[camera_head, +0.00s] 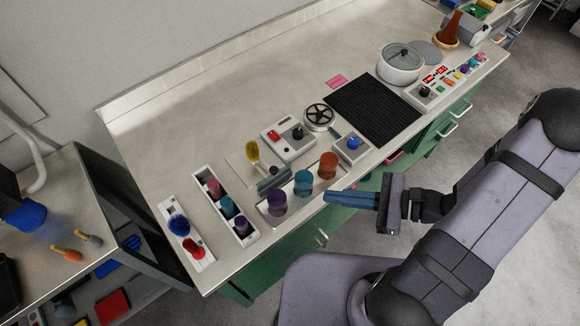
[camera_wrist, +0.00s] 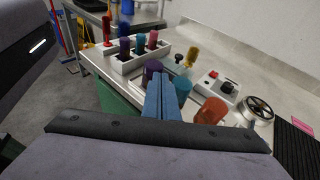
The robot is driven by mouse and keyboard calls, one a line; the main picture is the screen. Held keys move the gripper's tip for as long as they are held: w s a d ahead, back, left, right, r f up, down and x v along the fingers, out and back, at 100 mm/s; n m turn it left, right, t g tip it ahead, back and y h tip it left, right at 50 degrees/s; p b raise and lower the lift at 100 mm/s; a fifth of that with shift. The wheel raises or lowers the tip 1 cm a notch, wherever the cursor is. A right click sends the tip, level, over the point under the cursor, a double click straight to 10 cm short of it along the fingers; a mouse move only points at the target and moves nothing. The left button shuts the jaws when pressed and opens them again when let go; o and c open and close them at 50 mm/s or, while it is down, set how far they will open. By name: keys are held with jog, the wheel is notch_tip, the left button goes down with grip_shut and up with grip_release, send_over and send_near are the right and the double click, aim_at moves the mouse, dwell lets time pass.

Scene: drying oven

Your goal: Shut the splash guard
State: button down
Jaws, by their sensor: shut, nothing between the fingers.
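My gripper (camera_head: 328,196) has blue fingers pressed together with nothing between them. In the wrist view my gripper (camera_wrist: 160,78) points toward the purple cylinder (camera_wrist: 152,68). No part is clearly marked as the splash guard. A thin, see-through flat panel (camera_head: 238,166) lies behind the cylinder tray, by a yellow-topped knob (camera_head: 253,152) and a grey block (camera_head: 272,180); it may be the guard. I cannot tell its hinge or angle. My gripper is apart from it.
A tray holds the purple, teal (camera_head: 303,183) and orange (camera_head: 328,165) cylinders between my gripper and the panel. A red-button box (camera_head: 288,140), handwheel (camera_head: 319,117) and blue-knob box (camera_head: 352,147) stand nearby. A black mat (camera_head: 373,110) and lidded round pot (camera_head: 400,63) are farther right.

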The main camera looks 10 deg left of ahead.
jog(key=shift+w+d+m+t, duration=0.55)
jog(key=shift+w+m+t, duration=0.55)
jog(key=shift+w+m, duration=0.1)
jog(key=p, duration=0.5)
send_near(278, 171)
jog(key=x, duration=0.4)
jog(key=shift+a, duration=0.35)
jog(key=shift+p+x, duration=0.3)
jog(key=shift+x, duration=0.6)
jog(key=shift+w, duration=0.1)
jog(key=w+a+b, duration=0.2)
jog(key=w+a, duration=0.1)
jog(key=shift+w+a+r, duration=0.1)
jog(key=shift+w+a, duration=0.05)
jog(key=shift+w, duration=0.1)
jog(key=shift+r, duration=0.1)
